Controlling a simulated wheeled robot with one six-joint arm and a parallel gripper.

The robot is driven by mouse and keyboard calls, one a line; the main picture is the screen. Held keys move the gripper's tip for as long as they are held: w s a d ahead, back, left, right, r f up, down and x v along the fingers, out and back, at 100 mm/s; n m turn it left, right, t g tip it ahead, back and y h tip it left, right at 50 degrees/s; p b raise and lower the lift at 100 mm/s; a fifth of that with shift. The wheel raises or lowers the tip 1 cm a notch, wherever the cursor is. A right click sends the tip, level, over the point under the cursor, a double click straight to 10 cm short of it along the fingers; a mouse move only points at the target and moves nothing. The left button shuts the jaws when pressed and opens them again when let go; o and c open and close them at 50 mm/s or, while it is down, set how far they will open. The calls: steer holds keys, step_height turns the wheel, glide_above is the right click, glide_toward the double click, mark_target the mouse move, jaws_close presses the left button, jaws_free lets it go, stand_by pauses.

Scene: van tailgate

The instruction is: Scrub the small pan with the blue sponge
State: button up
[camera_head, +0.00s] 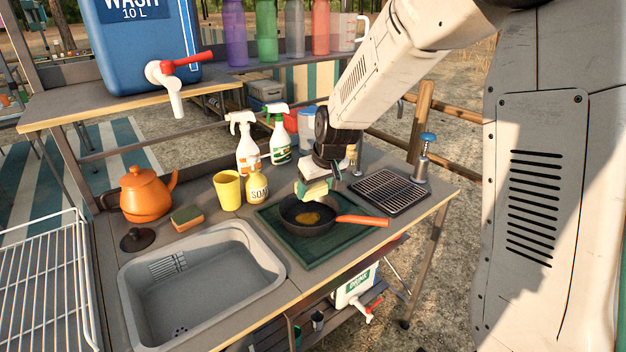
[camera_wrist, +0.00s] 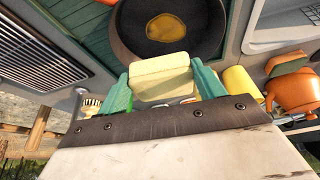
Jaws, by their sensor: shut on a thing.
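The small pan (camera_head: 291,222) is dark with an orange handle (camera_head: 362,220) and lies on a green mat (camera_head: 330,248). A brown-yellow patch (camera_head: 308,218) marks its inside; the pan also shows at the top of the wrist view (camera_wrist: 204,38). My gripper (camera_head: 314,188) has green fingers, shut on a sponge (camera_wrist: 160,78) with a pale yellow visible side. No blue shows on it; its other face is hidden. The sponge is at the pan's far rim in the head view, seemingly above it; I cannot tell whether they touch.
An orange-and-green sponge (camera_head: 187,218) lies by the grey sink (camera_head: 130,275). A yellow cup (camera_head: 227,190), soap bottle (camera_head: 257,185) and spray bottles (camera_head: 244,146) stand left of my gripper. A black grill rack (camera_head: 391,191) lies right of it. An orange kettle (camera_head: 146,194) stands far left.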

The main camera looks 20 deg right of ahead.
glide_above(314, 216)
steer(key=s, duration=0.2)
steer(key=shift+w+d+f, duration=0.1)
steer(key=shift+w+f, duration=0.05)
steer(key=shift+f, duration=1.2)
steer(key=shift+w+d+f, duration=0.1)
steer(key=shift+f, duration=1.2)
steer(key=shift+f, duration=1)
steer(key=shift+a, duration=0.1)
steer(key=shift+s+a, duration=0.55)
steer(key=shift+a, duration=0.15)
steer(key=shift+s+a, duration=0.5)
steer(key=shift+a, duration=0.2)
steer(key=shift+f, duration=0.1)
steer(key=shift+w+d, duration=0.55)
steer(key=shift+d, duration=0.2)
steer(key=shift+w+d, duration=0.5)
steer(key=shift+d, duration=0.2)
steer(key=shift+r, duration=3.15)
